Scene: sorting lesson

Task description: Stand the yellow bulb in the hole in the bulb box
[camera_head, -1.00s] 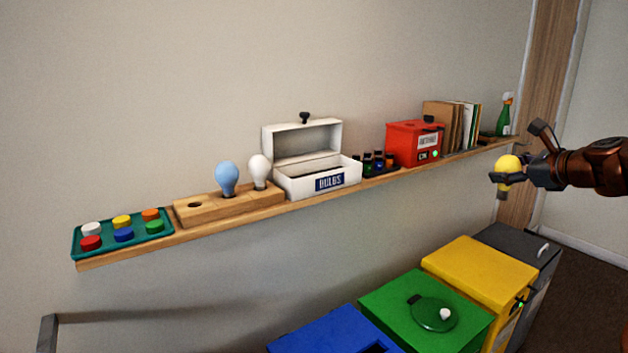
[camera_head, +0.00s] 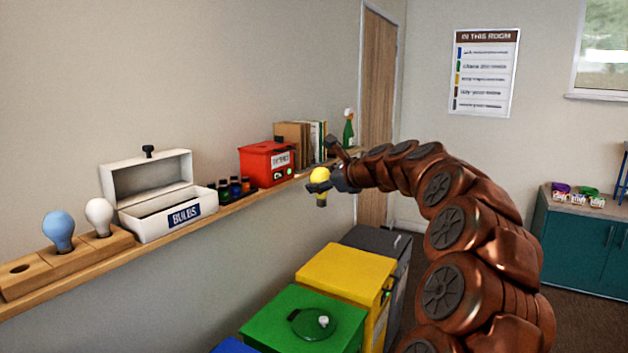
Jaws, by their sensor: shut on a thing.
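My gripper (camera_head: 320,186) is shut on the yellow bulb (camera_head: 320,174). The bulb is upright, round end up, with its base pointing down below the fingers. It is held in the air in front of the shelf, to the right of the red box. The white bulb box (camera_head: 152,228), labelled BULBS, stands on the shelf at left with its lid (camera_head: 150,172) open. The hole in the box is not clearly visible from here. My gripper is well to the right of the box and apart from it.
A wooden block (camera_head: 88,254) holds a blue bulb (camera_head: 59,231) and a white bulb (camera_head: 99,216), with one empty hole at left. Small dark bottles (camera_head: 234,188) and a red box (camera_head: 267,163) stand along the shelf. Green (camera_head: 270,318) and yellow (camera_head: 345,272) bins stand below.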

